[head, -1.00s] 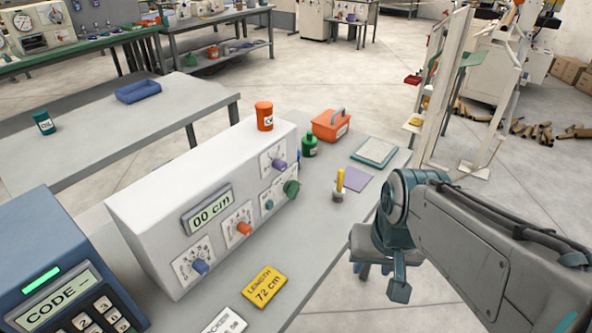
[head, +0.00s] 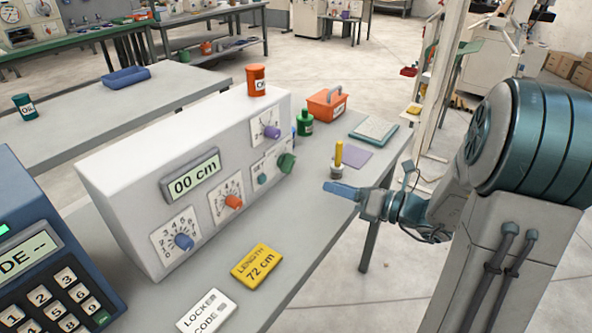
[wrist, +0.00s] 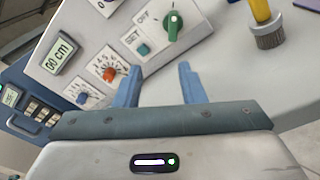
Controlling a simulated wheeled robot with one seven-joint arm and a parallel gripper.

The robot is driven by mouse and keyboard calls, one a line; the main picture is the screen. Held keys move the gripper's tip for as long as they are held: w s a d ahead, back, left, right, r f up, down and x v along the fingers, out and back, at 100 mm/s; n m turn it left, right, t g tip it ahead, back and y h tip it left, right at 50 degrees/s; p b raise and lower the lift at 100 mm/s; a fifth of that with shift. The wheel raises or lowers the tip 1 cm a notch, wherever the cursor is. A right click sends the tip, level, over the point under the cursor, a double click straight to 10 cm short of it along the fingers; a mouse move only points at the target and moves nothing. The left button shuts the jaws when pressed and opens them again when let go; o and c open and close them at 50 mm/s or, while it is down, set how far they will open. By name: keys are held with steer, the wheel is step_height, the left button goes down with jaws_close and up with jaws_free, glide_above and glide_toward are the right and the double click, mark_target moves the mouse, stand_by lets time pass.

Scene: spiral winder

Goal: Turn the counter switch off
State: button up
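The counter (head: 190,150) is a white box with a display reading 00 cm (head: 195,176). Its green switch knob (head: 286,162) is at the right end of the front panel. In the wrist view the green knob (wrist: 174,27) shows a white mark near its top, and an OFF label (wrist: 142,20) is printed to its left. A small teal SET button (wrist: 143,49) is beside it. My gripper (head: 340,190) is in front of the panel, right of the knob and apart from it. In the wrist view its blue fingers (wrist: 158,77) are spread and empty.
Purple (head: 271,132), orange (head: 234,201) and blue (head: 184,241) dials share the panel. A yellow-handled item (head: 338,165) stands near my gripper. A green bottle (head: 304,124) and orange box (head: 327,104) are behind. A blue keypad box (head: 50,260) and yellow card (head: 256,265) are nearer.

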mark_target(293, 163)
steer(key=shift+w+d+f+m+t, duration=0.25)
steer(key=shift+w+d+m+t, duration=0.55)
steer(key=shift+m, duration=0.2)
steer(key=shift+w+a, duration=0.2)
steer(key=x, duration=1.3)
steer(key=shift+w+f, duration=0.1)
jaws_close()
